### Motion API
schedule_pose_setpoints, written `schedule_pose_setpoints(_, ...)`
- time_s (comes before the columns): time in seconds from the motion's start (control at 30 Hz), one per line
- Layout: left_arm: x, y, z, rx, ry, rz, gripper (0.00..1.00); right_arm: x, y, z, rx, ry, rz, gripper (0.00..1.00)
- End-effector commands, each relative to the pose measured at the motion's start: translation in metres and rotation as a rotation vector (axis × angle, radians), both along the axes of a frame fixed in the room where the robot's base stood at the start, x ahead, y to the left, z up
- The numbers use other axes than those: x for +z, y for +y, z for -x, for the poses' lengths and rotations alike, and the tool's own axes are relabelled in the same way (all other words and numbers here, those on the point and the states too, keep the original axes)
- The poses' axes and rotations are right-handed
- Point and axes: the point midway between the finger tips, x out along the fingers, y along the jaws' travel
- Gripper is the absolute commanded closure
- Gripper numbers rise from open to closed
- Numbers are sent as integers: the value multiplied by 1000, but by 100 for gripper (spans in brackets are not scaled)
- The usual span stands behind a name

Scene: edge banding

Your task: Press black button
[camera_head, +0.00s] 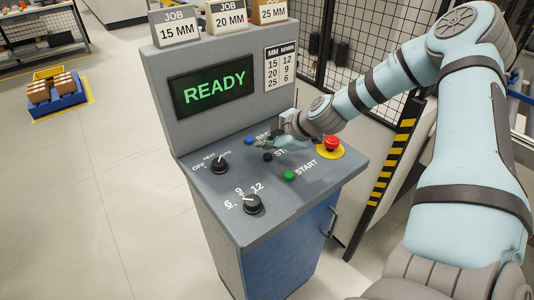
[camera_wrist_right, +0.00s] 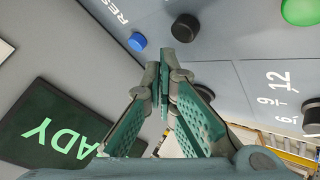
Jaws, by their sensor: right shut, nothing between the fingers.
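In the right wrist view the black button (camera_wrist_right: 185,27) shows just beyond my fingertips. My right gripper (camera_head: 262,144) is over the console, close to the black button and between it and the screen. The right gripper (camera_wrist_right: 163,75) is shut and empty in the wrist view, its fingertips together. I cannot tell whether the tips touch the button or the panel. My left gripper is not in view.
A blue button (camera_head: 248,140), a green START button (camera_head: 289,175) and a red mushroom button (camera_head: 331,143) on yellow surround it. Two black knobs (camera_head: 219,167) (camera_head: 253,204) stand nearer the left and front edges. The screen (camera_head: 212,86) reads READY. Mesh fencing stands behind.

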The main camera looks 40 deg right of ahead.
Motion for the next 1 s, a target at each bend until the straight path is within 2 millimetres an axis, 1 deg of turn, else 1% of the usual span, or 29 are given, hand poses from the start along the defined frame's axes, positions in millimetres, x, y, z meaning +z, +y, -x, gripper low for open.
schedule_pose_setpoints(0.03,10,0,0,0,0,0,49,10,0,0,-1,0,-1,100)
schedule_pose_setpoints(0.1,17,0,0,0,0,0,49,18,0,0,-1,0,-1,100)
schedule_pose_setpoints(0.3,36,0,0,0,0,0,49,39,0,0,0,0,-1,100)
schedule_pose_setpoints(0.4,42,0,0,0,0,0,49,45,0,0,1,-1,-1,100)
schedule_pose_setpoints(1.0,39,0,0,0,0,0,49,43,0,0,0,0,0,100)
